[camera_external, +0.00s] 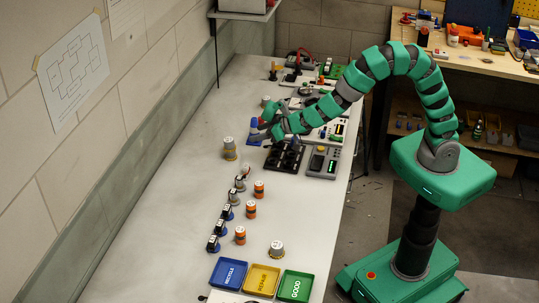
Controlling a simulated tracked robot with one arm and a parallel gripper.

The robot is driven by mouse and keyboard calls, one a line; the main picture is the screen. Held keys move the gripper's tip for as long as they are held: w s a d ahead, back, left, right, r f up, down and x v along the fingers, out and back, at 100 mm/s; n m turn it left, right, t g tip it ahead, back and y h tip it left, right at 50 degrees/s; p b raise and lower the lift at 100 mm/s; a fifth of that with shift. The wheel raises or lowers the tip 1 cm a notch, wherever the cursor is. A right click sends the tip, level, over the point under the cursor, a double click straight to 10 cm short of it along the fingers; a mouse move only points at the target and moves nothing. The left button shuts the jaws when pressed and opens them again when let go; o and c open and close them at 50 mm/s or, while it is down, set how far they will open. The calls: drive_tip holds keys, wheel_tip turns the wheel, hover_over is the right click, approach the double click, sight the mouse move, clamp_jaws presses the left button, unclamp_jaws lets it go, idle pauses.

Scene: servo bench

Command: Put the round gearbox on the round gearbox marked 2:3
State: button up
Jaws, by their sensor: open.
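A round grey gearbox with a yellow base (229,149) stands upright on the white bench, left of my gripper. A similar round gearbox (277,249) stands upright near the front, just above the trays. A small grey round part (265,101) stands farther back, behind my gripper. The markings on these are too small to read, so I cannot tell which is 2:3. My gripper (258,128) is open over the middle of the bench, apart from the two yellow-based gearboxes. Blue and red shapes show at its tips; whether they belong to it is unclear.
Blue (228,283), yellow (262,290) and green (296,297) trays lie at the front. Orange cylinders (249,208) and small servos (220,228) stand in rows. A black rack (283,158) and a grey device (323,162) lie below my gripper. The bench's left side is clear.

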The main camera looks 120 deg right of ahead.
drive_tip(key=shift+s+a, duration=0.1)
drive_tip(key=shift+a, duration=0.05)
drive_tip(key=w+a+r+n+t+y, duration=0.3)
drive_tip(key=w+a+r, duration=0.1)
drive_tip(key=a+r, duration=0.85)
drive_tip(key=w+a+r+n+t+y, duration=0.25)
drive_tip(key=a+r, duration=0.65)
drive_tip(key=r, duration=0.6)
drive_tip(key=s+a+r+n+t+y, duration=0.1)
drive_tip(key=s+a+r, duration=0.2)
drive_tip(key=a+r, duration=0.3)
drive_tip(key=s+a+r+n+t+y, duration=0.1)
drive_tip(key=s+a+r+n+y, duration=0.2)
drive_tip(key=r, duration=0.4)
drive_tip(key=s+a+r, duration=0.2)
drive_tip(key=s+r, duration=0.4)
drive_tip(key=s+a+r, duration=0.3)
drive_tip(key=s+r, duration=0.2)
drive_tip(key=s, duration=0.1)
drive_tip(key=shift+s+a+r+n, duration=0.15)
drive_tip(key=shift+a+r+n, duration=0.2)
drive_tip(key=shift+r, duration=0.05)
